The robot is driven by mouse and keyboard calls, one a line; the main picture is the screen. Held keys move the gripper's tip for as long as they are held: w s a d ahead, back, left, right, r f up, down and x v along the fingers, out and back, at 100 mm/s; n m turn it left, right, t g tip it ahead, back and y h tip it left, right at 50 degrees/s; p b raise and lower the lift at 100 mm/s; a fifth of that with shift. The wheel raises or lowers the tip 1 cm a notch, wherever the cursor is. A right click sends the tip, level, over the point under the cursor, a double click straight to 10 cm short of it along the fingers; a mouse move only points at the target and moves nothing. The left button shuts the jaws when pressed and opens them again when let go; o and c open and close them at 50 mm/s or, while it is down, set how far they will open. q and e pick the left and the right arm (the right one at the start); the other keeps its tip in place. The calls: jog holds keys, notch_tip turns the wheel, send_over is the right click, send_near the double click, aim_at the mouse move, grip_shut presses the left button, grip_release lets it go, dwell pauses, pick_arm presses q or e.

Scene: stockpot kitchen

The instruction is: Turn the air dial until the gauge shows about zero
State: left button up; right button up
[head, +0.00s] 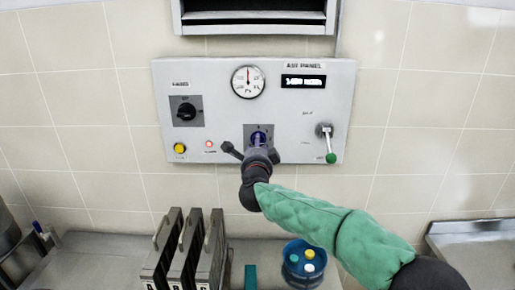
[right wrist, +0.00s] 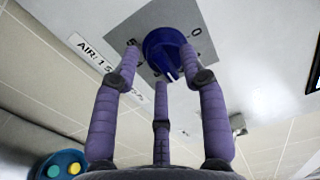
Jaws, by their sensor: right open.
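The blue air dial (right wrist: 168,52) sits on a grey square plate, with a white mark on its lower rim. It also shows in the head view (head: 259,138), partly covered by my right gripper (head: 258,150). In the right wrist view my right gripper (right wrist: 160,68) is open, its three purple fingers spread around the dial; whether they touch it I cannot tell. The round white gauge (head: 248,82) is above the dial on the grey panel, its needle pointing about straight up; its numbers are too small to read. My left gripper is not in view.
Below stand upright grey binders (head: 185,245) and a blue tub (head: 303,262).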

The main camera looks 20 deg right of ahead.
jog(key=v, duration=1.2)
